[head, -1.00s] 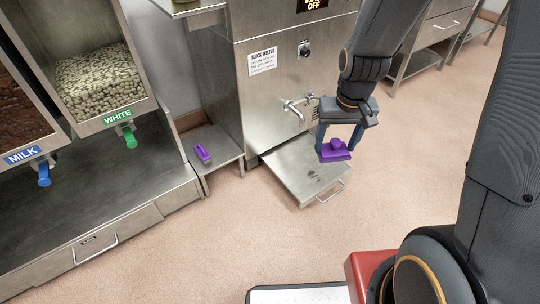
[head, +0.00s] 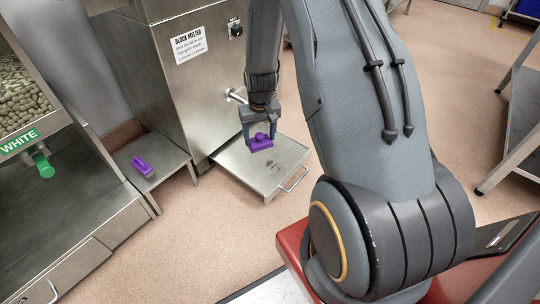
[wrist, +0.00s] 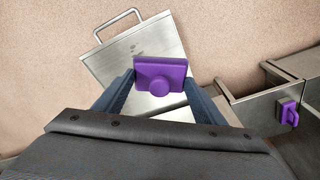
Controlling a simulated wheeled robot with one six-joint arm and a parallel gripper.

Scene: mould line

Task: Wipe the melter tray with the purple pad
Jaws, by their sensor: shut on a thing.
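The purple pad (head: 260,144) with a round knob is held in my gripper (head: 260,132), whose two fingers are shut on it. It also shows between the fingertips in the wrist view (wrist: 160,76). The melter tray (head: 255,177) is a flat metal tray with a handle, sticking out low from the front of the block melter (head: 180,75). Dark smudges (head: 283,167) lie on the tray near its handle. The pad appears over the tray's rear part; whether it touches the surface I cannot tell.
A second purple tool (head: 142,166) lies on a low metal shelf (head: 165,155) left of the melter. A tap (head: 236,96) juts from the melter close to my gripper. A dispenser with a green spout (head: 42,164) stands at left. Open floor (head: 180,240) lies in front.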

